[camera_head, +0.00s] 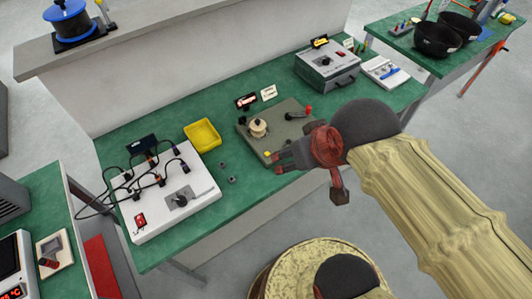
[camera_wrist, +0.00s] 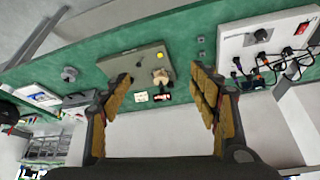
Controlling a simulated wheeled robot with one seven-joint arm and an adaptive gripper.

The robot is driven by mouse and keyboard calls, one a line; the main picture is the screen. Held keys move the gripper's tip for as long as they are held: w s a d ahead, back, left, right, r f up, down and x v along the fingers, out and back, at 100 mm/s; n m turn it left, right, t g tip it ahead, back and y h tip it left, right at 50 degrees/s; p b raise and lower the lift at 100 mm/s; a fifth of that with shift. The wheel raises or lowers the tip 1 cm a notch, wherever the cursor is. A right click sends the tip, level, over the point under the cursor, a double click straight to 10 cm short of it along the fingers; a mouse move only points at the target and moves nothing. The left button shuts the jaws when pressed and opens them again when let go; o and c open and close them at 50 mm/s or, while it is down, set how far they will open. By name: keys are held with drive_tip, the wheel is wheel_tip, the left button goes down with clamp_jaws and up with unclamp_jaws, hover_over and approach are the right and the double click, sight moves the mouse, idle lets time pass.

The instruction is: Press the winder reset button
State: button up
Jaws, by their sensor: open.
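The winder is a grey-green plate (camera_head: 285,122) on the green bench, with a cream spool (camera_head: 258,127) and a red-knobbed lever (camera_head: 305,112). A small yellow button (camera_head: 267,154) sits at its near left corner. In the wrist view, upside down, the button (camera_wrist: 160,55) shows between the fingers, beyond the spool (camera_wrist: 160,77). My gripper (camera_head: 308,180) is open and empty, above the bench's front edge, just right of the button in the head view. Its two padded fingers are wide apart in the wrist view (camera_wrist: 160,78). I see no contact with the button.
A yellow tray (camera_head: 203,136) and a white panel with black cables (camera_head: 175,205) stand left of the winder. A grey instrument box (camera_head: 328,68) stands right. A red-and-black sign (camera_head: 246,101) and a white card (camera_head: 268,92) stand behind. Floor is open in front.

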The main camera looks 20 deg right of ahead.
drive_tip(key=shift+c, duration=0.8)
